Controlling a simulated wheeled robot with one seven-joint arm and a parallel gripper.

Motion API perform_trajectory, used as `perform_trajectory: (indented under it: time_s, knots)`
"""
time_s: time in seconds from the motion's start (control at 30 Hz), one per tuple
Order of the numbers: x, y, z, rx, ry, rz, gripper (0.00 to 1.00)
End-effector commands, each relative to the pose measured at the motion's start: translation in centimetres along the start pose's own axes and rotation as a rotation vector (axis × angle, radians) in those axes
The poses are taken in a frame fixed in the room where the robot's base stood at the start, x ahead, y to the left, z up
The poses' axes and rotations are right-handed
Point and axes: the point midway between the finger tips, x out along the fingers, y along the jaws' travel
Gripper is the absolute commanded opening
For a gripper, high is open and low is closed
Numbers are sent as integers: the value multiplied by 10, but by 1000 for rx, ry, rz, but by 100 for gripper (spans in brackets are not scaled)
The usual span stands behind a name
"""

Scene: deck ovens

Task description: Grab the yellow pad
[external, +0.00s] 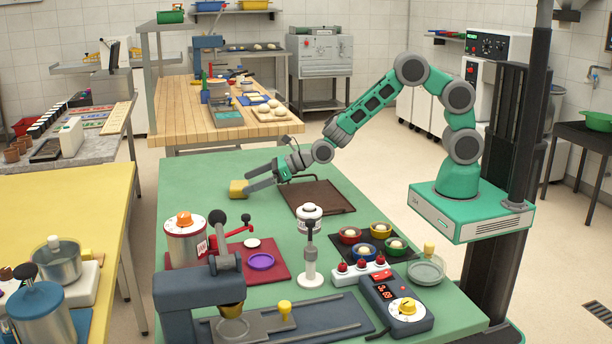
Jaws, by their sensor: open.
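The yellow pad (238,189) is a small block lying on the green table near its far left part. My gripper (254,183) is open, with its two long grey fingers pointing left at the pad. The fingertips are at the pad's right side, low over the table. I cannot tell from this view whether the fingers straddle the pad or touch it. The pad's right end is partly hidden by the fingers.
A dark brown tray (314,196) lies under and right of my wrist. A red mat (278,277) with a pot (186,245) stands nearer the camera. Coloured bowls (380,232) sit on a dark mat to the right. The green table (195,175) is clear around the pad.

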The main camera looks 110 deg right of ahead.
Motion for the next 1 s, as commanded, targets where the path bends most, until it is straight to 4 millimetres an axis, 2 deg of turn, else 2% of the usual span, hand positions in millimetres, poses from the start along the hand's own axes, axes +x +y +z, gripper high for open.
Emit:
perform_trajectory:
  time_s: [0.2, 0.3, 0.53, 1.0]
  knots:
    - [36, 2, -2, -3, 2, 0, 100]
    - [46, 2, -2, -3, 0, 0, 100]
    - [48, 2, -2, -3, 0, 0, 100]
    - [48, 2, -2, -4, 1, 0, 62]
